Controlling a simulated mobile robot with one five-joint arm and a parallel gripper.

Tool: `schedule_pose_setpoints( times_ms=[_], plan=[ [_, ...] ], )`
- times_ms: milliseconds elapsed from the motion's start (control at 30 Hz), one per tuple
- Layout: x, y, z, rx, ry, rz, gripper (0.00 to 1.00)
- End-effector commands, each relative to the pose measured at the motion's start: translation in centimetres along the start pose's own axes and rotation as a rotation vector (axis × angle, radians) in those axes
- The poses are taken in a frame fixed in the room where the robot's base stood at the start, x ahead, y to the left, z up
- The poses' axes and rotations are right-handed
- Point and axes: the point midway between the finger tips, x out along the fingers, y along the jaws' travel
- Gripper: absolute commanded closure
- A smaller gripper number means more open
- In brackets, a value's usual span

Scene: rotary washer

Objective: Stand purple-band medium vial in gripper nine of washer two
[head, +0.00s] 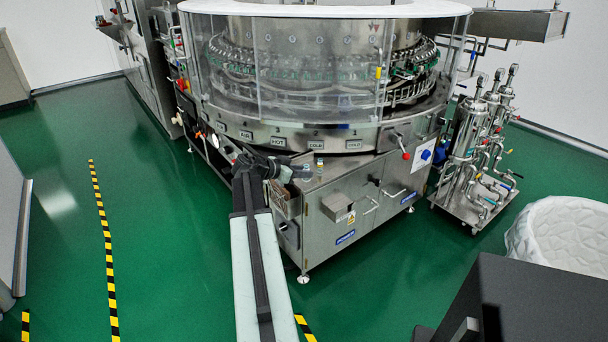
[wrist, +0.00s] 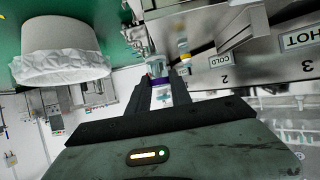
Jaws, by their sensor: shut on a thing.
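My gripper (wrist: 160,96) is shut on a vial with a purple band (wrist: 160,81); a white label with a blue mark shows between the fingers and clear glass beyond them. In the head view my gripper (head: 296,174) is over the steel ledge at the washer's front, and the vial is too small there to read. The round washer (head: 330,134) stands behind its clear guard. A ring of vial grippers (head: 405,72) with green parts shows inside; I cannot tell which is gripper nine.
A yellow-marked vial (head: 320,163) stands on the ledge, just past my gripper; it also shows in the wrist view (wrist: 183,46). Steel filter housings (head: 478,140) and a white tub (head: 565,235) are at right. Green floor (head: 150,200) is open at left.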

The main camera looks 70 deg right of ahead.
Motion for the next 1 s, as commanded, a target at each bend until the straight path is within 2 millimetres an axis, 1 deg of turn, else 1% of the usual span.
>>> schedule_pose_setpoints(
  times_ms=[33,100,200,300,433,500,567,700,733,1000],
  plan=[
    [1.2,-1.9,-0.2,0.000,0.000,0.000,1.00],
    [2.4,-3.5,-0.6,0.000,0.000,0.000,1.00],
    [3.6,-5.2,-1.0,0.000,0.000,0.000,1.00],
    [4.3,-6.0,-1.2,0.000,0.000,0.000,1.00],
    [4.4,-6.2,-1.3,0.000,0.000,0.000,1.00],
    [4.5,-6.1,-1.0,0.000,0.000,0.000,1.00],
    [4.9,-6.1,-0.3,0.000,0.000,0.001,1.00],
    [6.0,-6.0,2.0,0.001,0.000,0.001,1.00],
    [6.1,-6.0,2.2,0.001,0.000,0.001,1.00],
    [5.9,-6.0,1.9,0.001,0.000,0.001,1.00]
  ],
)
